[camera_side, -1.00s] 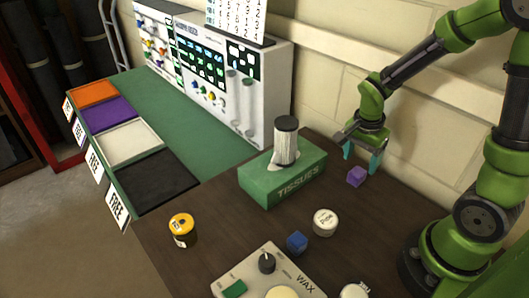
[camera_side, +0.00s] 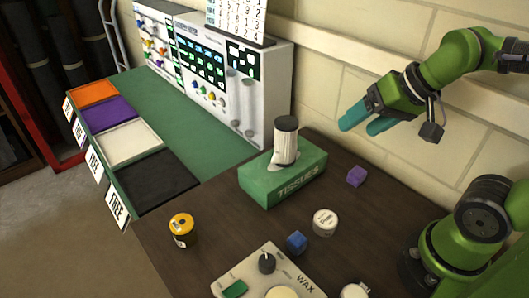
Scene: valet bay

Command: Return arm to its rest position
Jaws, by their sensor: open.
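My gripper (camera_side: 358,122) is raised above the back right of the dark table (camera_side: 200,240), in front of the wall. Its teal fingers point left and slightly down, and nothing is between them. A purple cube (camera_side: 356,176) lies on the table below my gripper, apart from it. My green arm runs from the gripper out to the right edge of the view and back to my base at the lower right.
A green tissue box (camera_side: 268,190) with a dark-lidded cylinder (camera_side: 285,142) on it stands mid-table. A yellow tin (camera_side: 182,229), white jar (camera_side: 324,222), blue cube (camera_side: 297,242) and wax panel (camera_side: 245,270) are nearer. Colored trays (camera_side: 150,182) and control cabinets (camera_side: 268,85) are left and behind.

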